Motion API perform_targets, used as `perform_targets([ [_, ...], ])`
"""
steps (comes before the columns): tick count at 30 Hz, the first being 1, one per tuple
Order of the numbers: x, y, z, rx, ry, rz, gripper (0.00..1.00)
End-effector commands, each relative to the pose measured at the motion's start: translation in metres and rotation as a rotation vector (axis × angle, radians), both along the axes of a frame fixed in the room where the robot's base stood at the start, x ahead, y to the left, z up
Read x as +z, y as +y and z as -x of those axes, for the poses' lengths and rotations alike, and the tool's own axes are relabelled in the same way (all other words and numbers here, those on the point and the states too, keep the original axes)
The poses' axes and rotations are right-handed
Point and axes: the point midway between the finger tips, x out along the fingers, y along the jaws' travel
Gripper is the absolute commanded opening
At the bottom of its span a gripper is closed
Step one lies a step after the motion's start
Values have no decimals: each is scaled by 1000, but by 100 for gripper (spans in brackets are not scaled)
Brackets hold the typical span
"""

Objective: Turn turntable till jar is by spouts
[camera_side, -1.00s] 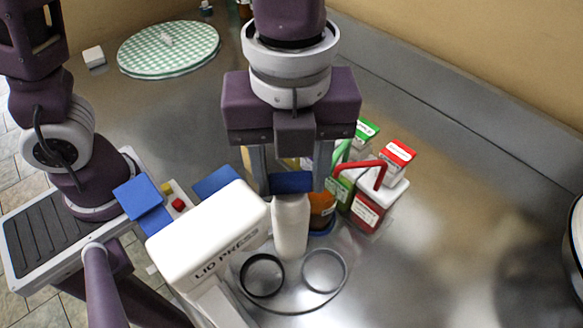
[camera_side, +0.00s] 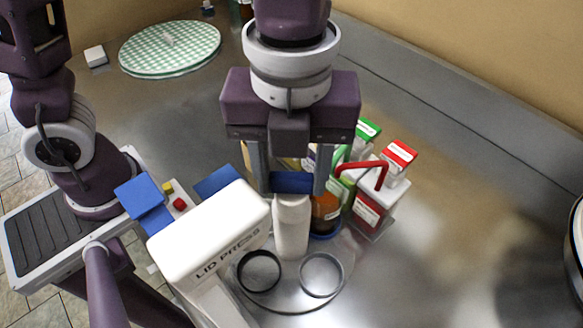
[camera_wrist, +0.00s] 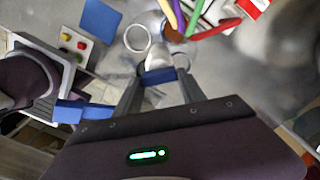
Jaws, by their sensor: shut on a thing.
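The turntable (camera_side: 290,295) is a shiny disc with a dark ring (camera_side: 258,271) and a grey ring (camera_side: 321,275) on its front side. A white post (camera_side: 291,228) with a blue grip block (camera_side: 291,183) rises from it. My gripper (camera_side: 292,186) is shut on the blue block, which also shows between the fingers in the wrist view (camera_wrist: 160,77). An amber jar (camera_side: 325,212) stands behind and right of the post, partly hidden by a finger. A red spout (camera_side: 362,166) and a green spout (camera_wrist: 195,16) reach in from the right, near the jar.
The white lid press (camera_side: 210,235) stands close on the left. Red-labelled (camera_side: 367,212) and green-labelled containers (camera_side: 367,130) crowd the back right. A green checked round mat (camera_side: 170,48) lies far back left.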

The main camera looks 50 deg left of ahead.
Motion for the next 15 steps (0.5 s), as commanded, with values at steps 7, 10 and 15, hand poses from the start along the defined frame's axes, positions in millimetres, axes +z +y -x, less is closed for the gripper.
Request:
perform_targets([
  [7, 1, -1, -1, 1, -4, 4, 69],
  [10, 1, -1, 0, 1, -3, 3, 69],
  [15, 4, -1, -1, 1, -3, 3, 69],
])
